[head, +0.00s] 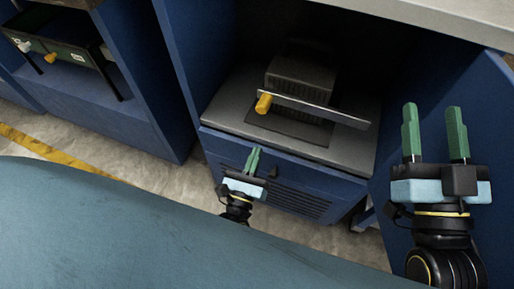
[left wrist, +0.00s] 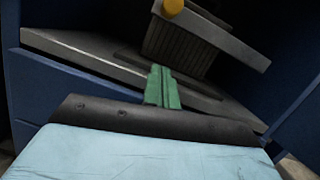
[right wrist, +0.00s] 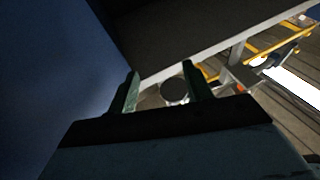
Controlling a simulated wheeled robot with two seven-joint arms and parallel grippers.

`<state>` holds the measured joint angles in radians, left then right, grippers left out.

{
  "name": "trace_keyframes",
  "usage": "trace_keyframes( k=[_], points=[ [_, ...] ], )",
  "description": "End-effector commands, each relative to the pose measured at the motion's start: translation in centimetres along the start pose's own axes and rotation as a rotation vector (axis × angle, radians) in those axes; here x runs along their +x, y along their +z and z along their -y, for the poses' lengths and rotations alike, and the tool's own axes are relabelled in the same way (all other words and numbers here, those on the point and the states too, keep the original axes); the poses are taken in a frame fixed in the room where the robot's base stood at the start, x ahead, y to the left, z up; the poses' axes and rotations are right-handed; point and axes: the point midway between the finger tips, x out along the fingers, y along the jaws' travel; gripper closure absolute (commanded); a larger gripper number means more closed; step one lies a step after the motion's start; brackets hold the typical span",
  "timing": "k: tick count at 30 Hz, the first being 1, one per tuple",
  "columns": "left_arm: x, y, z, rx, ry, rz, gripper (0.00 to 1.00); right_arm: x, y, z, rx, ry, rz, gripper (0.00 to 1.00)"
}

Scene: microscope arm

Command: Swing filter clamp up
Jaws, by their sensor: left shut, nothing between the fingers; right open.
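The clamp is a flat grey metal bar (head: 318,108) with a yellow knob (head: 264,103) at its left end. It lies across the front of a dark ribbed block (head: 300,78) on a grey shelf inside the blue cabinet. In the left wrist view the bar (left wrist: 220,38) and the yellow knob (left wrist: 173,7) show above my fingers. My left gripper (head: 253,160) is shut and empty, in front of the shelf's edge and below the bar, apart from it. My right gripper (head: 434,130) is open and empty at the right, by the blue cabinet side.
The grey shelf (head: 225,108) has a blue front with a vent below it. A blue panel (head: 490,100) stands at the right, and a pale countertop (head: 440,18) is above. At the left, another blue bay holds a dark green unit (head: 65,55) with a yellow knob.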

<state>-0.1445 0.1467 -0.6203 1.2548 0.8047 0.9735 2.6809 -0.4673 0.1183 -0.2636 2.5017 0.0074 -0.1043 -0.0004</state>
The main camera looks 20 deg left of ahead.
Motion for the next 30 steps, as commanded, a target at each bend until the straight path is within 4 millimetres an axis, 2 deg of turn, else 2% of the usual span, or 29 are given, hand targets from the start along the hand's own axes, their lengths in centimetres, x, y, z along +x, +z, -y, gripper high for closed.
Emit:
trace_keyframes(
  k=[11,15,18,24,30],
  points=[
    [8.2,-0.1,0.0,0.002,0.000,0.003,1.00,-0.3,-2.2,0.3,0.006,-0.008,-0.185,0.50],
    [8.6,2.5,0.0,0.003,-0.001,0.000,1.00,0.0,-1.6,0.3,0.005,-0.006,-0.086,0.50],
    [8.8,3.1,0.0,0.004,0.000,-0.002,1.00,0.1,-0.4,0.1,0.001,-0.001,-0.021,0.50],
    [8.9,3.8,0.0,0.004,-0.001,-0.001,1.00,0.0,0.7,-0.1,-0.003,0.003,0.042,0.50],
    [9.0,3.9,0.0,0.005,-0.001,-0.001,1.00,0.0,0.9,-0.2,-0.003,0.004,0.049,0.50]
  ],
)
